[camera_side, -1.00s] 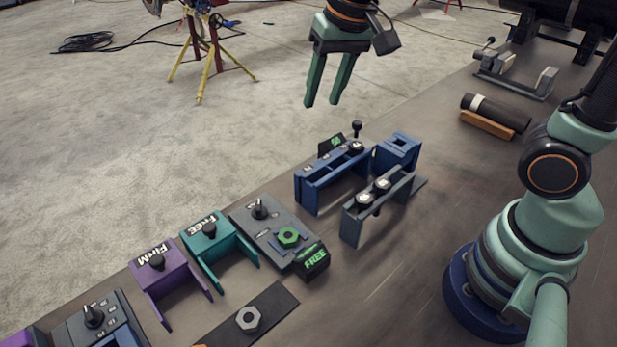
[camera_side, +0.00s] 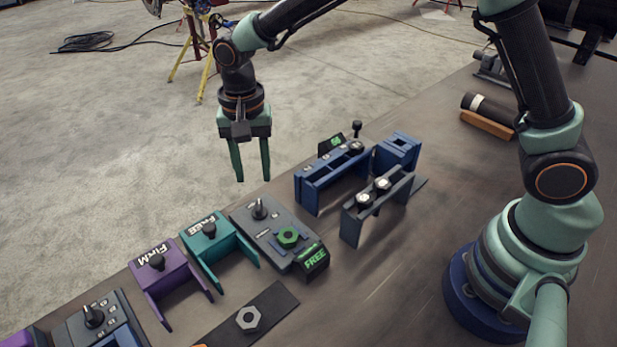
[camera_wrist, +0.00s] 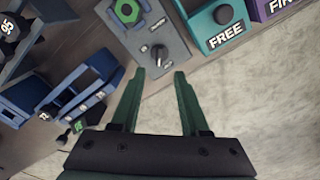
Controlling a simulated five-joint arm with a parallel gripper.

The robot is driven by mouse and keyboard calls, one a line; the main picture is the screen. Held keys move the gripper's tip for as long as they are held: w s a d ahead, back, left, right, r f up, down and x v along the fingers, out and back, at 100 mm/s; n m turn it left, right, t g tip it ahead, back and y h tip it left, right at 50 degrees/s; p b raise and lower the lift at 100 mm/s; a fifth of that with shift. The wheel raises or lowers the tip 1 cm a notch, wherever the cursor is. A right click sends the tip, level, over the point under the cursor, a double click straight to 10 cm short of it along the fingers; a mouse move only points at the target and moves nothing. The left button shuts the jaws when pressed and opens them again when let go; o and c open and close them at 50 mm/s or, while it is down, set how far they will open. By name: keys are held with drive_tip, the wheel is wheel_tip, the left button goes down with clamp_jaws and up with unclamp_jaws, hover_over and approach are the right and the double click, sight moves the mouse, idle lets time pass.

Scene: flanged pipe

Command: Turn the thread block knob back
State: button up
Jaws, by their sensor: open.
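My gripper (camera_side: 252,178) is open and empty, fingers pointing down, above and behind the knob in the side view. It also shows in the wrist view (camera_wrist: 165,75), clear of the knob.
A teal FREE bracket (camera_side: 215,243) and a purple FIRM bracket (camera_side: 172,277) stand left of the block. Blue (camera_side: 333,174) and grey (camera_side: 376,207) fixtures stand right of it. A loose nut (camera_side: 248,318) lies on a dark plate in front.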

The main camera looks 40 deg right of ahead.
sight(258, 205)
wheel_tip(258, 205, down, 8)
drive_tip(key=shift+f, duration=0.1)
idle(0.4)
clamp_jaws()
